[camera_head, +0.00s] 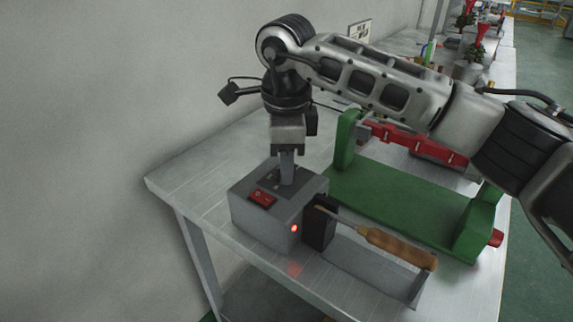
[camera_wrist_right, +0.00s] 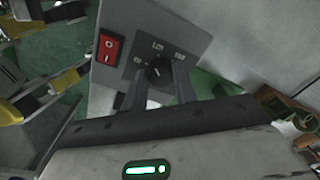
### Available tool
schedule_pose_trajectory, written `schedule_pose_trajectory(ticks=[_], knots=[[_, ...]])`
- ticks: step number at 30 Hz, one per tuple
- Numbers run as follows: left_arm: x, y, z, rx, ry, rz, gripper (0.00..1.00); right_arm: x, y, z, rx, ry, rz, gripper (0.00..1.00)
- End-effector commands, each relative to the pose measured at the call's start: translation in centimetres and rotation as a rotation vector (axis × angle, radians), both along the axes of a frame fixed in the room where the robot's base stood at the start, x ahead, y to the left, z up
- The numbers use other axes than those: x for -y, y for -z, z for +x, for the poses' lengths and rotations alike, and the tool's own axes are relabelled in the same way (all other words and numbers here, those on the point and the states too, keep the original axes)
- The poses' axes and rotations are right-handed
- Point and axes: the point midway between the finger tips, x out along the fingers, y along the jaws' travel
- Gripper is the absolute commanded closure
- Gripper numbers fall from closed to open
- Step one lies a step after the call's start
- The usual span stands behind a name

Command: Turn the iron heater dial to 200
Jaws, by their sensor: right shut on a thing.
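The iron heater is a grey box (camera_head: 262,212) on the table, with a red rocker switch (camera_head: 262,198) on top and a lit red lamp (camera_head: 294,228) on its front. My right gripper (camera_head: 287,177) points straight down onto the box top and hides the dial in the head view. In the right wrist view, the round black dial (camera_wrist_right: 158,71) sits on a dark scale plate with white numbers, too blurred to read surely. The gripper's two fingers are shut on the dial, one on each side. My left gripper is not in view.
An iron with a wooden handle (camera_head: 400,247) rests in a black holder (camera_head: 319,229) beside the box. A green stand (camera_head: 400,205) with a red and grey part is behind it. Bare table (camera_head: 195,190) lies left of the box; a wall is beyond.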

Motion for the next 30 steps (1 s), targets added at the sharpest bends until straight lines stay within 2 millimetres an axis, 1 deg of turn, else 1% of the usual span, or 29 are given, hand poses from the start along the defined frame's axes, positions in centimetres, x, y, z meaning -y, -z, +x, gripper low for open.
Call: schedule_pose_trajectory(ticks=[10, 20, 30], knots=[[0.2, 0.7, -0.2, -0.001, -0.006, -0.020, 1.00, 0.0, 0.0, 0.1, 0.005, 0.331, 0.000, 0.95], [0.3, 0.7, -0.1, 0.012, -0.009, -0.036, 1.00, 0.0, -0.1, 0.2, 0.005, 0.645, 0.000, 0.95], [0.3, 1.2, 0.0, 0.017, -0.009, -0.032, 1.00, -0.1, -0.1, 0.3, 0.005, 0.968, 0.001, 0.95]])
